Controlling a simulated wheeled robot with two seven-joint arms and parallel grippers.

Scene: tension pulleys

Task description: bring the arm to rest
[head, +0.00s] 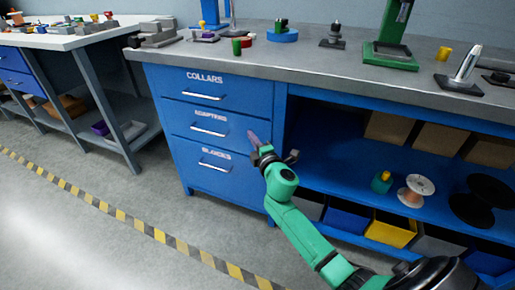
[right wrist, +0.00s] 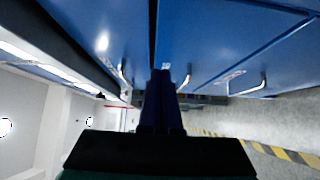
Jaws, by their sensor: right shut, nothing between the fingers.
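My right arm, green with dark joints, reaches up from the lower right in the head view. Its gripper (head: 254,139) is shut and empty, in front of the blue drawer cabinet (head: 180,126) near the right edge of the drawers. In the right wrist view the shut fingers (right wrist: 164,75) point along the blue drawer fronts, with nothing between them. I cannot tell whether the fingertips touch the cabinet. The drawers labelled COLLARS, ADAPTERS and BLOCKS look closed. My left gripper is not in view.
The open shelf right of the drawers holds spools (head: 415,190) and a yellow bin (head: 391,232). A striped floor line (head: 135,225) crosses clear floor at left.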

